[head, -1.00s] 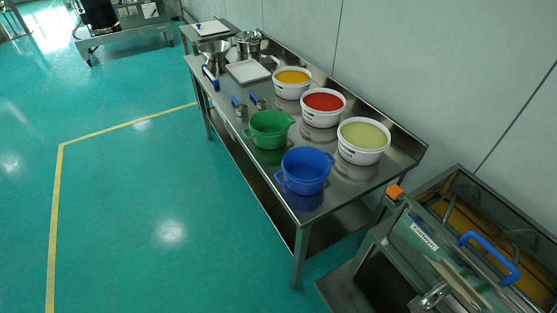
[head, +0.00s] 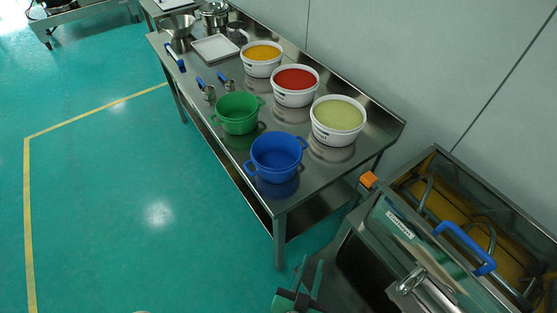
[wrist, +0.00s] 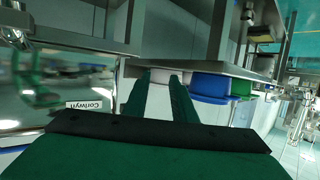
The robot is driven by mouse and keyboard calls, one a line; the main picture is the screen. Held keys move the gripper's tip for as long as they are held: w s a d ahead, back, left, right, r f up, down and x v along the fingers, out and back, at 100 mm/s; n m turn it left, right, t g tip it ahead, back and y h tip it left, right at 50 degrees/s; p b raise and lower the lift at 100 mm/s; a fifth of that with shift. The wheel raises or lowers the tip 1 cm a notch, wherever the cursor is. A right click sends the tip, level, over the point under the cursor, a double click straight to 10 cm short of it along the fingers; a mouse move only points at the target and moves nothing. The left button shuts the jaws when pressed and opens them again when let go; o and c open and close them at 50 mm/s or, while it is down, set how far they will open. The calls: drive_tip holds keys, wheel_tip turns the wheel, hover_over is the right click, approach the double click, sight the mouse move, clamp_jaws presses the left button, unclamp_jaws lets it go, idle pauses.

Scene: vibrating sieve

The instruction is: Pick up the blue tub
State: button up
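The blue tub (head: 276,160) stands upright on the near end of the steel table (head: 310,190), with a handle on each side and looking empty inside. In the wrist view, which appears upside down, the blue tub (wrist: 210,86) shows beyond my fingers, to their right. My gripper (head: 309,267) is at the bottom edge of the head view, below and in front of the table's near end, apart from the tub. In the wrist view my gripper's (wrist: 161,76) two green fingers stand apart with nothing between them.
A green tub (head: 237,115) stands just behind the blue one. White buckets of green (head: 333,139), red (head: 295,98) and yellow (head: 261,69) contents line the wall side. A steel machine with a blue handle (head: 465,247) is at right. The floor at left is clear.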

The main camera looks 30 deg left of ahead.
drive_tip(key=w+a+r+n+g+y, duration=0.2)
drive_tip(key=w+a+r+n, duration=0.15)
drive_tip(key=a, duration=0.45)
drive_tip(key=w+a+r+n+g+y, duration=0.25)
drive_tip(key=w+a+r, duration=0.25)
drive_tip(key=a, duration=0.3)
drive_tip(key=w+a+r+n+g+y, duration=0.1)
drive_tip(key=w+a+r+n+y, duration=0.25)
drive_tip(key=a, duration=0.55)
drive_tip(key=shift+m+h, duration=0.35)
drive_tip(key=shift+h, duration=0.05)
drive_tip(key=shift+f+x, duration=0.2)
drive_tip(key=shift+x, duration=2.4)
drive_tip(key=shift+f+x, duration=0.2)
drive_tip(key=shift+x, duration=2.4)
drive_tip(key=shift+s+d, duration=0.1)
drive_tip(key=shift+c, duration=0.7)
clamp_jaws()
drive_tip(key=shift+s, duration=0.1)
